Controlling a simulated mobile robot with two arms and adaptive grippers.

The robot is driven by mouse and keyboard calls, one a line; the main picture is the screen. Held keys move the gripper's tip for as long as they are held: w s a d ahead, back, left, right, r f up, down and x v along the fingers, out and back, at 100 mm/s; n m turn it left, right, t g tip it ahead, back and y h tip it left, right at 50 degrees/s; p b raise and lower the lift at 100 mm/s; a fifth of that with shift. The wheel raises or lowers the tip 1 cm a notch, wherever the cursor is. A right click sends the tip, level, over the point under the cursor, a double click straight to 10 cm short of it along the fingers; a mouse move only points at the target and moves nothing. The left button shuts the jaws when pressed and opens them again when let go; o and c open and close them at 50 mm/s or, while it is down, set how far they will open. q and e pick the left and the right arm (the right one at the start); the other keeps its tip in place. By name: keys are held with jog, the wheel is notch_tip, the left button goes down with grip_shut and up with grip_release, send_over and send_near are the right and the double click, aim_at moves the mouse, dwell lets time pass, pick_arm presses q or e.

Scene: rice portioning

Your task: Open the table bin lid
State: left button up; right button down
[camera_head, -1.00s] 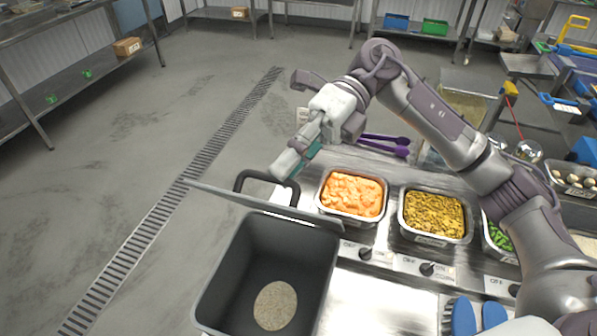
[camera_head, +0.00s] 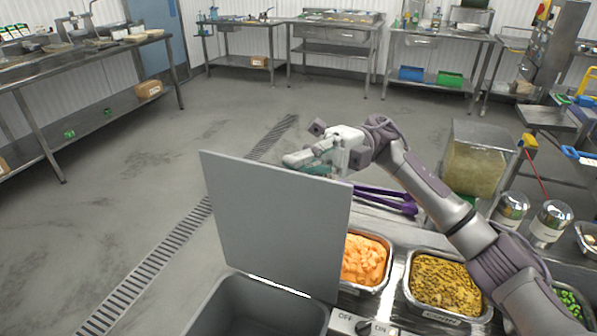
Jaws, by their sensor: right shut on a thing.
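The table bin (camera_head: 262,306) is a dark grey box at the bottom of the view, its top open. Its flat grey lid (camera_head: 272,215) stands steeply raised above the bin's far edge, with its broad face toward me. My right gripper (camera_head: 302,161) is at the lid's top edge, on its far side, and is shut on the lid. The lid hides the handle and part of the fingertips. My left gripper is out of view.
Metal pans of orange food (camera_head: 364,259) and yellow-green food (camera_head: 444,283) sit right of the lid. Purple utensils (camera_head: 385,197) lie behind them. A clear container (camera_head: 474,165) stands farther right. Open floor lies to the left.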

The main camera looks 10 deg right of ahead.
dwell(0.3)
jog(key=c, duration=1.2)
grip_release()
jog(key=shift+d, duration=0.1)
jog(key=v, duration=0.7)
jog(key=shift+w, duration=0.2)
jog(key=shift+d+f, duration=0.15)
jog(key=shift+f, duration=0.05)
